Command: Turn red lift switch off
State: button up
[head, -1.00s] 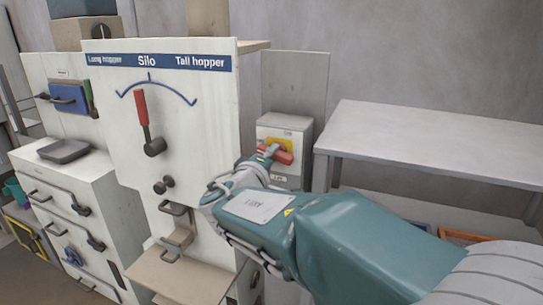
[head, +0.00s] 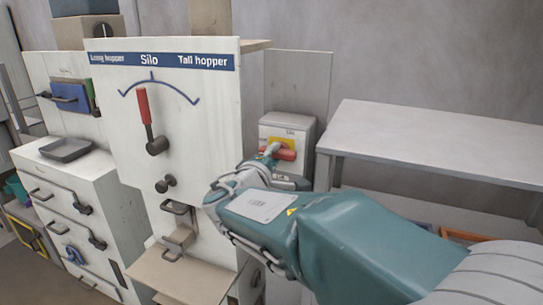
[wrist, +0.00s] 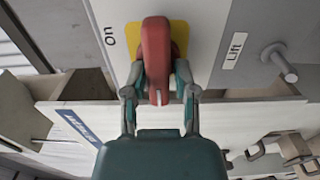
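The red switch handle (wrist: 156,50) sits on a yellow plate (wrist: 180,38) in the wrist view. The word "On" is to its left and a "Lift" label (wrist: 234,50) to its right. My gripper (wrist: 160,78) has one finger on each side of the handle, drawn in close around it. In the head view the handle (head: 287,154) lies roughly level on the front of the grey switch box (head: 297,128). My gripper (head: 271,151) covers part of the handle and the lower part of the box there.
Left of the switch box stands a white panel (head: 200,110) with a red-handled lever (head: 144,106) pointing up to "Silo". A grey table (head: 430,140) stands to the right, with a clear top. Drawers with handles are at the far left.

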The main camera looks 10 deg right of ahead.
jog(key=shift+o, duration=0.2)
jog(key=shift+w+d, duration=0.1)
jog(key=shift+d, duration=0.15)
jog(key=shift+a, duration=0.25)
jog(key=v, duration=1.1)
jog(key=shift+s, duration=0.35)
jog(key=shift+f, duration=0.1)
